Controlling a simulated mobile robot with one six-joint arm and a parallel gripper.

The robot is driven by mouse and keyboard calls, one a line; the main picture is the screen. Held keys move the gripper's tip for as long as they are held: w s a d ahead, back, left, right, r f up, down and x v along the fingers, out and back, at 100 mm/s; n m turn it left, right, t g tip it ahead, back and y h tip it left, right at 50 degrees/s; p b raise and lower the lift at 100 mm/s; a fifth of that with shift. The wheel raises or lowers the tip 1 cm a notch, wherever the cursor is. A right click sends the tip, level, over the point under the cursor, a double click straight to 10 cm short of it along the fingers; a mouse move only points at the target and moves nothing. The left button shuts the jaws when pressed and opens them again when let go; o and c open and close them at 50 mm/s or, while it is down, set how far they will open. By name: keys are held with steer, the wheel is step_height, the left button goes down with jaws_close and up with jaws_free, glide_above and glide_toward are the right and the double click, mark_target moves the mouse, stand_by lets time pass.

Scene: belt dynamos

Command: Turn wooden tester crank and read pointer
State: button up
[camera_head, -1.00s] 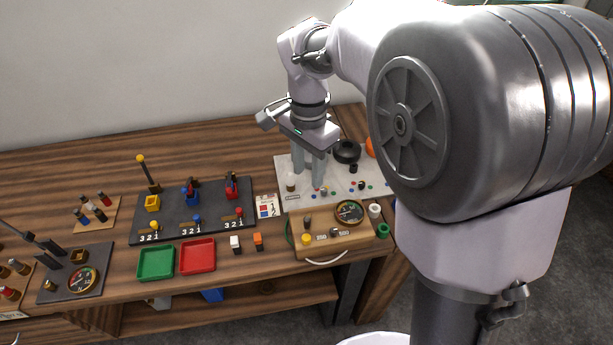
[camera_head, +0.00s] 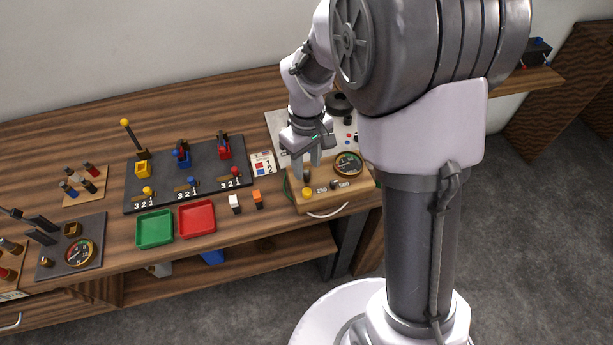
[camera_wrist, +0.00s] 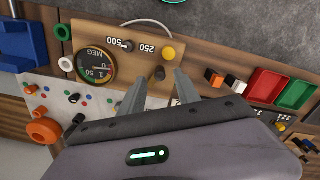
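The wooden tester (camera_head: 325,205) is a light box at the front right of the bench; it also shows in the wrist view (camera_wrist: 205,40). It has a round black dial marked MEG (camera_wrist: 95,66), also seen in the head view (camera_head: 347,164), a small selector between 500 and 250 (camera_wrist: 126,45), a yellow button (camera_wrist: 168,53) and a short dark knob (camera_wrist: 160,73), perhaps part of the crank. My gripper (camera_wrist: 162,76) is open, its fingers either side of the dark knob in the wrist view; I cannot tell whether they touch it. In the head view my gripper (camera_head: 308,175) hangs over the tester's back left. The pointer reading is too small to tell.
A white panel (camera_wrist: 40,90) with coloured sockets lies behind the tester. White (camera_head: 235,204) and orange (camera_head: 257,199) blocks, a red tray (camera_head: 197,219) and a green tray (camera_head: 155,229) stand to its left. A dark lever board (camera_head: 190,190) is behind the trays.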

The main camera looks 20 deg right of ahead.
mark_target(306, 172)
steer(key=shift+f+b, duration=0.3)
steer(key=shift+f, duration=1.3)
steer(key=shift+c, duration=0.2)
jaws_close()
steer(key=shift+a, duration=0.1)
